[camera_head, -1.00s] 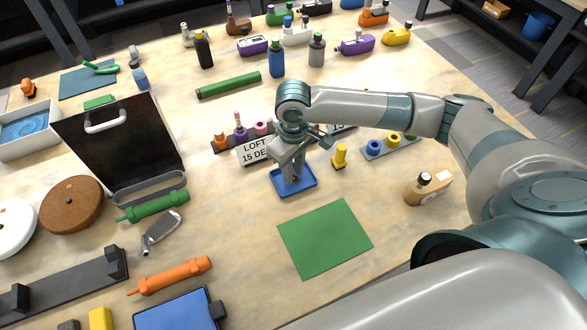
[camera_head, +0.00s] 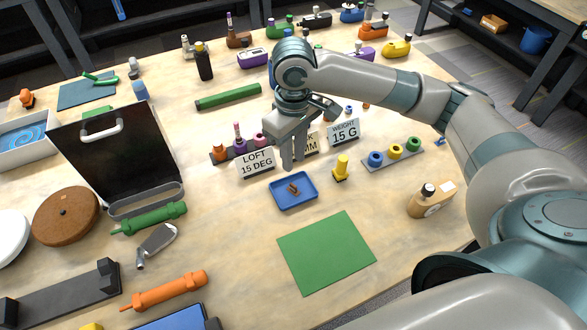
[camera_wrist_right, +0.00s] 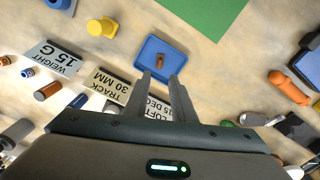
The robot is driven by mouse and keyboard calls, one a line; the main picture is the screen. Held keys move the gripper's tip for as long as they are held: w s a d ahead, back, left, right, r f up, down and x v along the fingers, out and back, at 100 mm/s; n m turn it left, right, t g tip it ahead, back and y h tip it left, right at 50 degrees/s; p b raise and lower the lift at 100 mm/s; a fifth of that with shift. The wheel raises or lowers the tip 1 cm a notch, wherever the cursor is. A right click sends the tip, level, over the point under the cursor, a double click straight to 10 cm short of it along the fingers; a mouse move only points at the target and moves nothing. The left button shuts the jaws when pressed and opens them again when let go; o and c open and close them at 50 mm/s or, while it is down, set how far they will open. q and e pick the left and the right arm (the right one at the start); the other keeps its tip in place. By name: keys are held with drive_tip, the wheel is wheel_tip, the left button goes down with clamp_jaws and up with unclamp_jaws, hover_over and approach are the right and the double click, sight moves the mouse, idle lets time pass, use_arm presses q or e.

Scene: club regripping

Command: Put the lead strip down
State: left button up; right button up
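A small brown piece (camera_head: 293,189), which I take to be the lead strip, lies in a shallow blue tray (camera_head: 310,198) on the table. The wrist view also shows the piece (camera_wrist_right: 160,61) in the blue tray (camera_wrist_right: 181,53). My right gripper (camera_head: 292,165) is above the table just behind the tray, clear of the piece. In the wrist view its two fingers (camera_wrist_right: 161,76) stand apart with nothing between them. My left gripper is in neither view.
Label cards (camera_head: 255,163) stand behind the tray, and a yellow part (camera_head: 341,168) stands to its right. A green mat (camera_head: 326,252) lies bare in front. A rack with coloured rings (camera_head: 392,153) is farther right.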

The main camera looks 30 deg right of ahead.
drive_tip(key=shift+r, duration=0.9)
drive_tip(key=shift+a, duration=0.1)
